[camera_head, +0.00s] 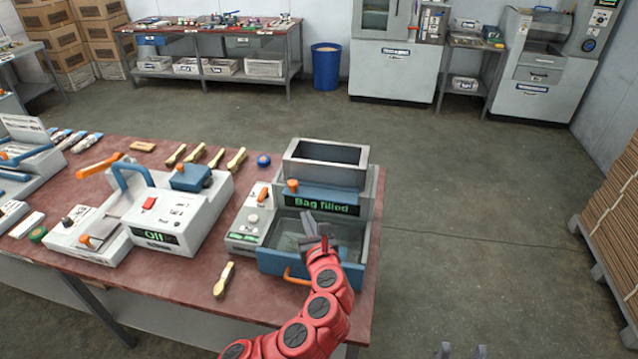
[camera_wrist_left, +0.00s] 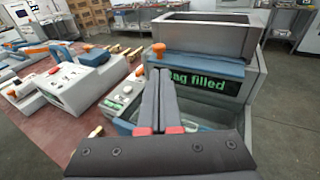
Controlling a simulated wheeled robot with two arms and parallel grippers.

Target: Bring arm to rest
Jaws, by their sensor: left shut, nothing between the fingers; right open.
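My left gripper (camera_head: 312,228) is on the red arm in front of the bag-filling machine (camera_head: 330,195). Its fingers are shut together with nothing between them; they also show in the left wrist view (camera_wrist_left: 161,85). In the head view they overlap the machine's open front compartment. I cannot tell whether they touch it. The machine's green display (camera_head: 322,206) reads "Bag filled". My right gripper (camera_head: 461,351) shows only as two grey fingertips at the bottom edge, apart and empty. The rest of it is out of view.
A white sealing machine (camera_head: 185,212) reading "Off" stands left on the red table (camera_head: 185,290). Open floor (camera_head: 470,220) lies right of the table. Stacked cardboard (camera_head: 617,215) stands at far right.

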